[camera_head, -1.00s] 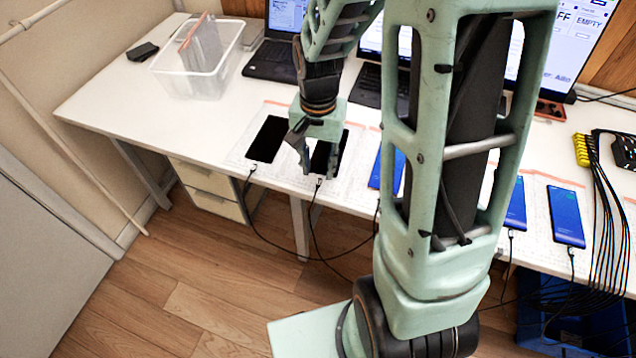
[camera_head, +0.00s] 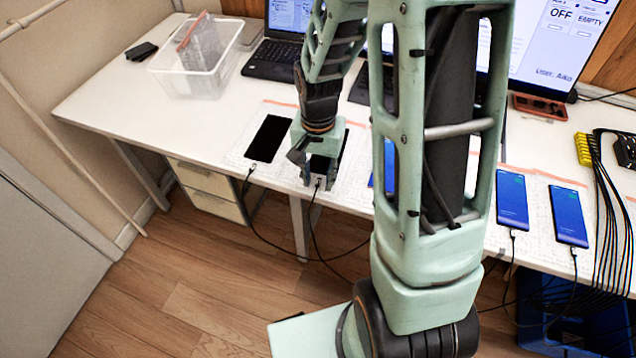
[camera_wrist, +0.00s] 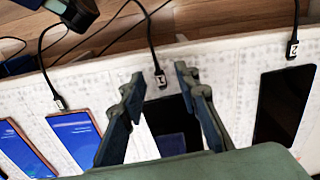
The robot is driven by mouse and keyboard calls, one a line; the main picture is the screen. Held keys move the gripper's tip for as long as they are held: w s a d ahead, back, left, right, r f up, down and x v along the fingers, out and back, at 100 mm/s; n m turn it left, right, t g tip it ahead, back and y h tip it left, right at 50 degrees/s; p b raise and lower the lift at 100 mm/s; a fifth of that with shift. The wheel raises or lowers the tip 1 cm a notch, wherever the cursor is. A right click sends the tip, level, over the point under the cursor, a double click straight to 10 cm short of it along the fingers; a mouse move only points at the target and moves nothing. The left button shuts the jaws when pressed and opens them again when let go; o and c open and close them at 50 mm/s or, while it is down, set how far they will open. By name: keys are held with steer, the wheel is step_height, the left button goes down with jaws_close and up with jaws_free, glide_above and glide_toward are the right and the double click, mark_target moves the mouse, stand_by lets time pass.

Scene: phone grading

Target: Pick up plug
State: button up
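A black cable plug with a small white tag (camera_wrist: 160,80) lies at the near end of a dark phone (camera_wrist: 172,122). In the head view this plug (camera_head: 318,182) shows at the table's front edge. My gripper (camera_wrist: 160,75) is open, with one finger on each side of the plug and a gap to both. In the head view my gripper (camera_head: 318,184) points down over the front edge and partly hides the dark phone (camera_head: 320,163). I cannot tell the fingertips' exact height relative to the plug.
Another dark phone (camera_head: 268,138) with its own plug (camera_wrist: 293,48) lies beside it. Blue-screen phones (camera_head: 512,200) lie to the right, one with a plug (camera_wrist: 59,103) close by. A clear bin (camera_head: 190,85) stands at the back left. Cables hang off the front edge.

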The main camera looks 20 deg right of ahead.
steer(key=shift+f, duration=0.1)
steer(key=shift+c, duration=0.3)
jaws_close()
